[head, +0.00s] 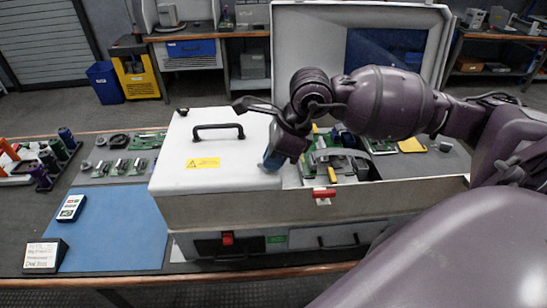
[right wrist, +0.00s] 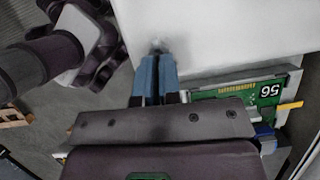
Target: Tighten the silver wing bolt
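The silver wing bolt (right wrist: 157,44) shows small and blurred at the fingertips in the right wrist view, on the edge part of the white cover. In the head view it is hidden behind my gripper. My right gripper (head: 272,160) points down at the right edge of the white cover (head: 215,145). Its blue fingers (right wrist: 157,62) are close together with a narrow gap, and their tips seem to be closed around the bolt. The cover lies flat on the left part of the case and has a black handle (head: 218,130) and a yellow warning label.
Right of the cover, the open case holds a green circuit board (head: 335,160) and a red latch (head: 324,196) on its front. The raised lid (head: 310,50) stands behind. A blue mat (head: 115,225) lies to the left. A dark knob (head: 183,111) sits at the cover's back left corner.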

